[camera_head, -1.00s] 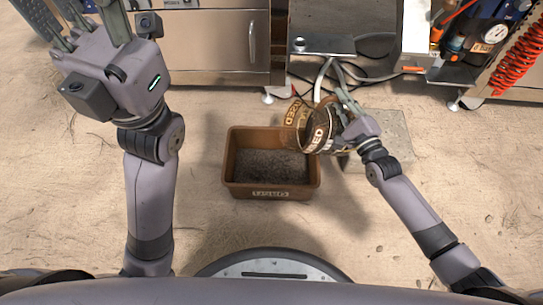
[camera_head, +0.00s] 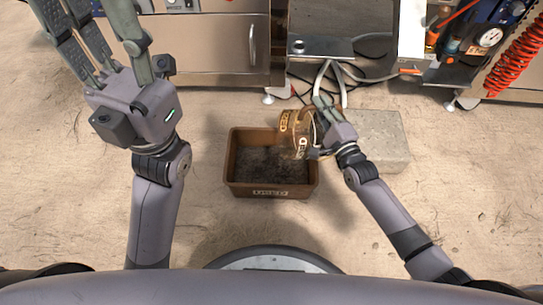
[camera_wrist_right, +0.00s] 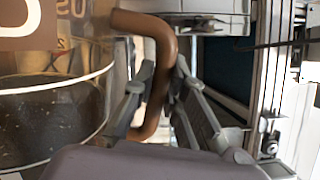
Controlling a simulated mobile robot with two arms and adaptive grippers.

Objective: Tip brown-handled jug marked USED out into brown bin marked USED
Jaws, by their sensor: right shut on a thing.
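The clear jug (camera_head: 290,123) with USED lettering is held tilted over the right rear corner of the brown bin. My right gripper (camera_head: 322,106) is shut on its brown handle (camera_wrist_right: 163,70), which the right wrist view shows between the fingers. Dark grainy material (camera_wrist_right: 45,120) shows inside the jug in that view. The brown bin (camera_head: 235,186) stands on the floor with a pale label on its front and dark material inside. Whether anything falls from the jug is too blurred to tell. My left gripper (camera_head: 100,42) is open and empty at the upper left, far from the bin.
A pale stone block (camera_head: 385,140) lies right of the bin, beside my right arm. A steel cabinet (camera_head: 205,48) stands behind. Sandy floor is clear left of the bin.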

